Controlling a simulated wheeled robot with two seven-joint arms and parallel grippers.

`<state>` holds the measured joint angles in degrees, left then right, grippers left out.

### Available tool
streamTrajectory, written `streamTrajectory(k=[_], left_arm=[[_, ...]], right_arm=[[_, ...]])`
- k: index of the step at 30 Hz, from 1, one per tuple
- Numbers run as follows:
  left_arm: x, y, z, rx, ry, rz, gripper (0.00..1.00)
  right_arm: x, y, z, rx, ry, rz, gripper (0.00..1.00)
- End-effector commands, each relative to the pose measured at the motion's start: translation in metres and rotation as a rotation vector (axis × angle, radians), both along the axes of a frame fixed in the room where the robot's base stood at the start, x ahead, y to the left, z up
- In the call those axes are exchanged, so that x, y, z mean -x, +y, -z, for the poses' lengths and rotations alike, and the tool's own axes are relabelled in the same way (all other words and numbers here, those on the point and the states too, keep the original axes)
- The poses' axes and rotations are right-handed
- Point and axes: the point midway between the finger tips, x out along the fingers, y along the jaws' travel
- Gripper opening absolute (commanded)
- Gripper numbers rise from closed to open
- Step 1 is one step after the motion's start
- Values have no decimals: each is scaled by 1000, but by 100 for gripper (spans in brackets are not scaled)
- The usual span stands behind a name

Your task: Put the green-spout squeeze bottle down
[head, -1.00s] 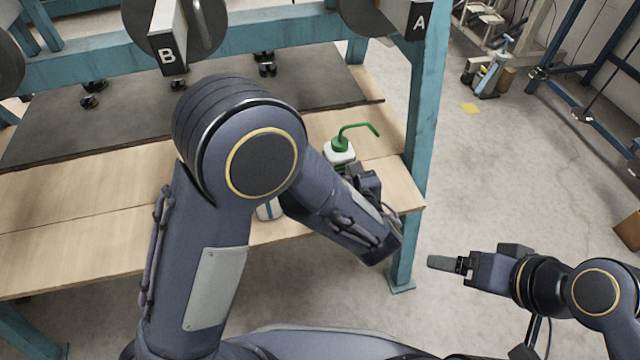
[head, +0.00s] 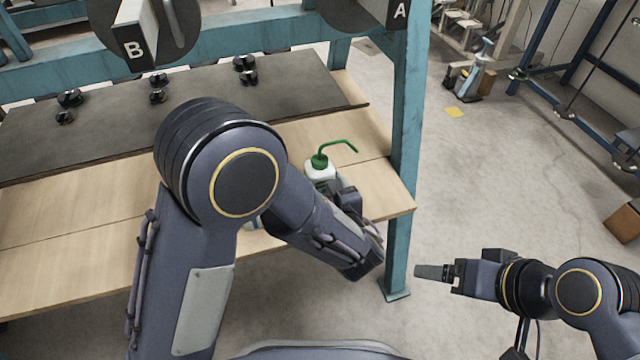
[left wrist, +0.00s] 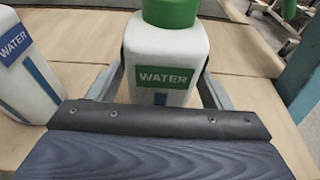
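The green-spout squeeze bottle (head: 322,172) is white with a green cap and a bent green spout. It is upright over the right end of the wooden worktop (head: 368,180). In the left wrist view the bottle (left wrist: 165,52) shows a green WATER label between my left gripper's two fingers, which lie against its sides. My left gripper (left wrist: 160,88) is shut on it. The bottle's base is hidden by the gripper, so I cannot tell whether it touches the worktop. My right gripper (head: 432,271) is away to the right over the floor with nothing visible in it, seen side-on.
A second white bottle with a blue WATER label (left wrist: 22,65) stands close to the left in the left wrist view. A teal post (head: 405,130) rises by the worktop's right end. A dark mat (head: 200,105) with several black knobs lies behind.

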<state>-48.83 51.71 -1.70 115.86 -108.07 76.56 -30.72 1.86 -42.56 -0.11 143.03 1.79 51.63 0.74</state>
Motion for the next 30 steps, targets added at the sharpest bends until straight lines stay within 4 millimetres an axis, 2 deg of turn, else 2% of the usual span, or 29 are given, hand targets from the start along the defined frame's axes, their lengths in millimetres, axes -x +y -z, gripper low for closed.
streamTrajectory(k=[10,14,24,30], left_arm=[[2,-1,-6,-1,0,1,73],[21,-8,-13,-2,0,6,73],[87,-29,-31,-2,0,5,73],[107,-35,-34,-1,0,1,73]], right_arm=[[0,0,-6,0,0,0,85],[0,0,-14,0,0,0,85],[0,0,-35,0,0,0,85],[0,0,-40,0,0,0,85]])
